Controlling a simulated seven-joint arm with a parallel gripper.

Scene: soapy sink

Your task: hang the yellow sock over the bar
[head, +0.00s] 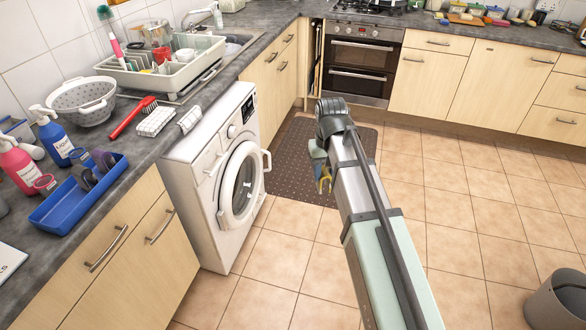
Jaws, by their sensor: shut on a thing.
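My gripper (321,170) is in the middle of the view, at the far end of my arm, above the floor at the right edge of the dark mat. The oven beyond has two horizontal bar handles, an upper one (363,45) and a lower one (358,75). I cannot tell which bar the task means. The sock is well apart from both handles.
A white washing machine (205,175) with its round door ajar stands left of my gripper. The counter on the left holds a dish rack (165,70), a colander (84,101) and a blue caddy (75,205). A grey bin (556,303) stands lower right. The tiled floor is mostly clear.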

